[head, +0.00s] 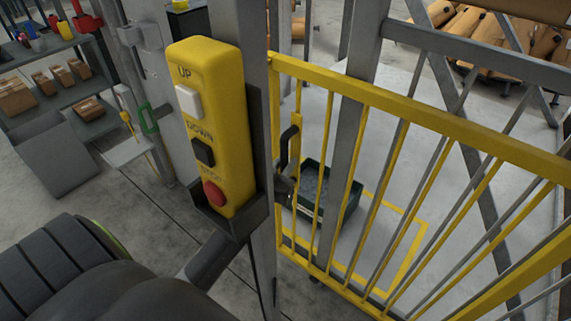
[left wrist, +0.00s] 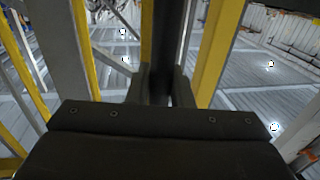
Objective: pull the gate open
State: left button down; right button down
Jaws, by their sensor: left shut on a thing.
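The yellow barred gate (head: 410,110) stands to the right of a grey post in the head view. A black handle (head: 290,140) sits on the gate's left upright; in the left wrist view the dark upright handle (left wrist: 168,40) runs between yellow bars. My left gripper (head: 284,184) is mostly hidden behind the post and control box. Its fingers (left wrist: 166,88) are shut on the handle near its lower end. My right gripper is in neither view.
A yellow control box (head: 222,135) with UP, DOWN and STOP buttons is fixed to the grey post (head: 258,60). A dark green crate (head: 325,195) stands on the floor behind the gate. Shelves with boxes (head: 50,85) are at the left. Brown mufflers (head: 480,40) lie at the back right.

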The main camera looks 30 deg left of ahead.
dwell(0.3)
pick_arm(q)
jog(key=c, duration=1.3)
grip_release()
jog(key=shift+c, duration=0.2)
jog(key=shift+s, duration=0.15)
jog(key=s, duration=0.7)
jog(key=shift+d, duration=0.45)
jog(key=shift+s, duration=0.1)
